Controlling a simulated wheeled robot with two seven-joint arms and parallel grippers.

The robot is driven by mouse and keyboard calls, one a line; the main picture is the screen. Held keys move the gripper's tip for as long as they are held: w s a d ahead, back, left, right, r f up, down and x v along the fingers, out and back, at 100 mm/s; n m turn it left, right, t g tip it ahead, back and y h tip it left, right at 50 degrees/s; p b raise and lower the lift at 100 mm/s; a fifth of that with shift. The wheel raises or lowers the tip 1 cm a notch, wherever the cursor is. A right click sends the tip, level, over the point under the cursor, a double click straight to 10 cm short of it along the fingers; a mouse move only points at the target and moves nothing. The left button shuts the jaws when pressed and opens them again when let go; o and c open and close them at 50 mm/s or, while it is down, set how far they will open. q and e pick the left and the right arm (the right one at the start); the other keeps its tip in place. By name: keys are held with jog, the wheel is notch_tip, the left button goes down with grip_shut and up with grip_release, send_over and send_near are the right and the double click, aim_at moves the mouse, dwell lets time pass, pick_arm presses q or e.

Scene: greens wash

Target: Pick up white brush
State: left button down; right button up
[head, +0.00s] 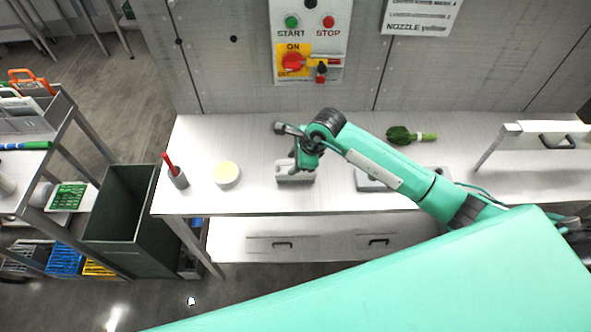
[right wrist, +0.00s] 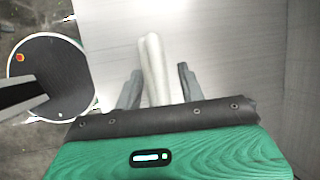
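The white brush (head: 296,178) is on the light grey table, left of its middle, partly hidden under my right gripper (head: 305,158). In the right wrist view, a pale handle (right wrist: 154,68), seemingly the brush's, stands between the two fingers of my right gripper (right wrist: 158,88). There are gaps between the handle and both fingers, so the gripper looks open around it. The lower part of the brush is hard to make out in the wrist view. My left gripper does not show.
Left of the brush are a round tub (head: 227,174) and a grey cup (head: 179,178) with a red-handled tool. A grey tray (head: 372,181) lies to the right, partly under my arm. A green bunch (head: 399,135) lies behind it. A control panel (head: 308,45) is on the back wall.

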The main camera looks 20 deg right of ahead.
jog(key=shift+w+a+f, duration=0.1)
jog(key=shift+a+f, duration=0.1)
jog(key=shift+f, duration=0.35)
grip_shut()
jog(key=shift+r, duration=0.1)
notch_tip(320, 180, up, 20)
jog(key=b, duration=0.6)
jog(key=c, duration=0.7)
grip_release()
grip_shut()
